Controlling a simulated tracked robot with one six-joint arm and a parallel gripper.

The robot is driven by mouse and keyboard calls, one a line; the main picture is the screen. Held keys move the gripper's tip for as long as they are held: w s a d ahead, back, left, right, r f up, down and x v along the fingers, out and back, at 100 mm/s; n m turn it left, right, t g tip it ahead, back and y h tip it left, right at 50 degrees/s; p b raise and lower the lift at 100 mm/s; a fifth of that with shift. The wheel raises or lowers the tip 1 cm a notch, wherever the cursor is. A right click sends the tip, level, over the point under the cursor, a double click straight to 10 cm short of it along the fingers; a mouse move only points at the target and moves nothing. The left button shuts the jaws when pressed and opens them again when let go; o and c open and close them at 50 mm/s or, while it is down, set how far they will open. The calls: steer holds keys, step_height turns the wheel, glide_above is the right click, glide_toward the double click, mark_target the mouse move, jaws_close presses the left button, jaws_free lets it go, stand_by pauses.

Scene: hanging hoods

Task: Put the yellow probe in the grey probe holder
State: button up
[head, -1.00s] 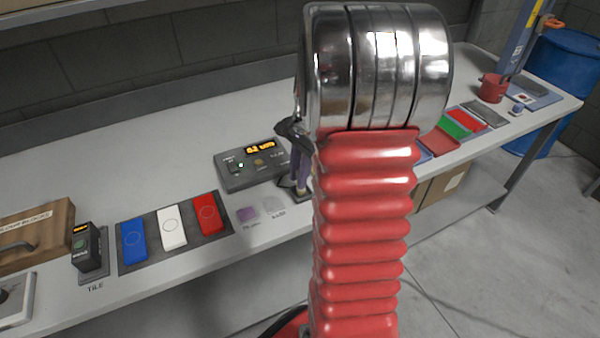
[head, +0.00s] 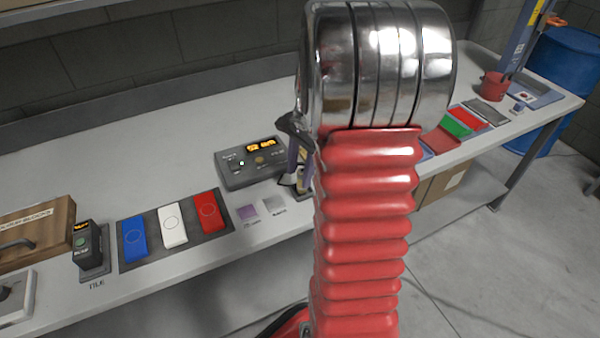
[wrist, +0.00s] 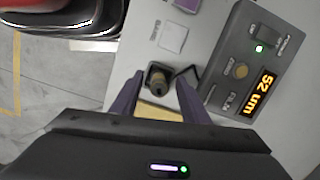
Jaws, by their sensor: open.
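The yellow probe (wrist: 158,112) shows as a yellow-tan shape between the two purple fingers of my gripper (wrist: 160,84) in the wrist view. Its narrow darker end points at a small dark grey holder (wrist: 154,70) on the bench. The end looks to be in or right at the holder; how deep it sits is hidden. My gripper is open, with a finger on each side of the probe. In the head view my gripper (head: 298,170) is partly hidden behind my arm, over the holder (head: 287,182).
The film meter (head: 250,165) stands close beside, reading 52 um in the wrist view, with a black cable towards the holder. Purple (head: 247,212) and pale (head: 274,205) squares lie in front. A dark tray (head: 133,262) holds blue, white and red plates.

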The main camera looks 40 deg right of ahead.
step_height(320, 180, up, 13)
steer(key=d, duration=0.2)
steer(key=shift+f, duration=0.15)
stand_by(0.7)
steer(key=s+a+n+t+h, duration=0.1)
steer(key=s+a+n+t, duration=0.1)
steer(key=s+a+n, duration=0.3)
steer(key=s+a+r+n+t, duration=0.1)
steer(key=s+a+n+t, duration=0.2)
steer(key=a+n, duration=1.1)
steer(key=s+a, duration=0.2)
steer(key=a, duration=0.7)
steer(key=shift+s+a+t+h, duration=0.15)
steer(key=shift+t+h, duration=0.15)
steer(key=shift+h, duration=0.1)
